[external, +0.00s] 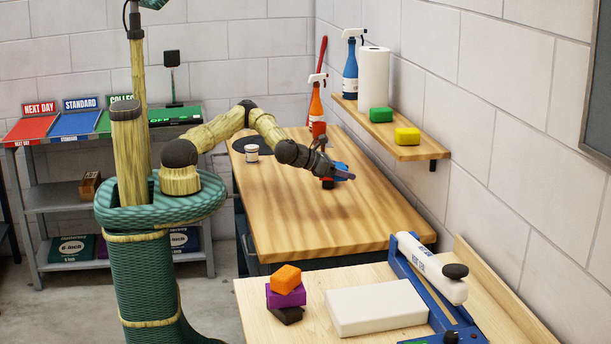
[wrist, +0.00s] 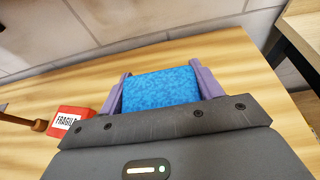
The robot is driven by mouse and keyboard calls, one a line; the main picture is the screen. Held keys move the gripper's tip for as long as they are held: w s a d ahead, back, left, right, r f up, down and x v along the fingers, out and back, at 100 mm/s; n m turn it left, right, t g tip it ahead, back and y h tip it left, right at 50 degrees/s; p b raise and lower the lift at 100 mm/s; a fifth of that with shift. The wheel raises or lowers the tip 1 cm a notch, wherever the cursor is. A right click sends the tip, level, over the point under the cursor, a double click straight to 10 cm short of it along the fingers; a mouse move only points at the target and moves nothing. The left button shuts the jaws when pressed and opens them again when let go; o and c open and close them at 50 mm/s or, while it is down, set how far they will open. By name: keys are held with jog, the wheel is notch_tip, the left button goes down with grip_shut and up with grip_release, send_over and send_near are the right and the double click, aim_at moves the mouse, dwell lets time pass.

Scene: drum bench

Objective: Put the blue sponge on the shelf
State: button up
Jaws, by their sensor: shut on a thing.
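The blue sponge (wrist: 160,88) sits between the two purple fingers of my gripper (wrist: 162,92) in the wrist view, its near end hidden by the gripper body. In the external view my gripper (external: 343,172) is over the wooden workbench, with a bit of the blue sponge (external: 341,166) showing. I cannot tell how far the sponge is above the bench top. The wooden shelf (external: 389,128) is on the wall to the right, higher than my gripper. It holds a green sponge (external: 381,114) and a yellow sponge (external: 407,136).
A blue spray bottle (external: 350,72) and a paper roll (external: 373,75) stand on the shelf's far end. An orange spray bottle (external: 316,105) stands on the workbench (external: 330,235). A red FRAGILE box (wrist: 72,124) is left of my gripper in the wrist view. The shelf's near end looks bare.

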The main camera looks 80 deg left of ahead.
aim_at(344, 164)
jog(key=r, duration=0.2)
jog(key=a+r, duration=0.1)
jog(key=shift+w+r, duration=0.15)
jog(key=shift+r, duration=0.25)
jog(key=s+a+n+g+y, duration=0.15)
jog(key=a+n+y, duration=0.3)
jog(key=a, duration=2.95)
jog(key=shift+t+y, duration=0.25)
jog(key=f, duration=0.5)
jog(key=shift+s+a, duration=0.3)
jog(key=shift+s, duration=0.05)
jog(key=shift+f, duration=0.1)
jog(key=shift+f, duration=3.05)
jog(key=shift+f+p, duration=0.45)
jog(key=shift+f, duration=1.45)
